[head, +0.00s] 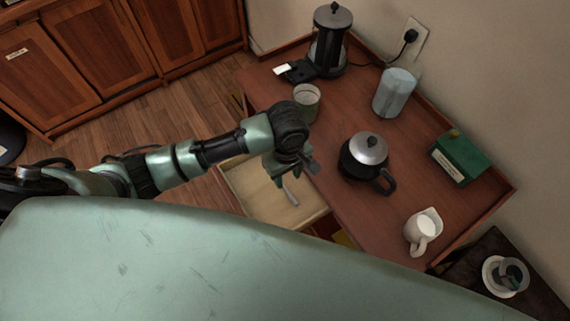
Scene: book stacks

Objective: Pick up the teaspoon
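My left gripper (284,177) hangs over an open, pale-lined drawer (246,193) at the front of the wooden cabinet. A small light-grey, elongated thing (291,197), probably the teaspoon, shows just below the gripper's fingers. I cannot tell whether it is held between them or lies in the drawer. The fingers are small and partly covered by the wrist, so their opening is unclear. My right gripper is not in view.
On the cabinet top (337,222) stand a black kettle with a silver lid (360,165), a green-grey cup (307,101), a French press (329,42), a pale canister (394,94), a green box (459,157) and a white jug (422,232). A glass on a saucer (506,276) sits lower right.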

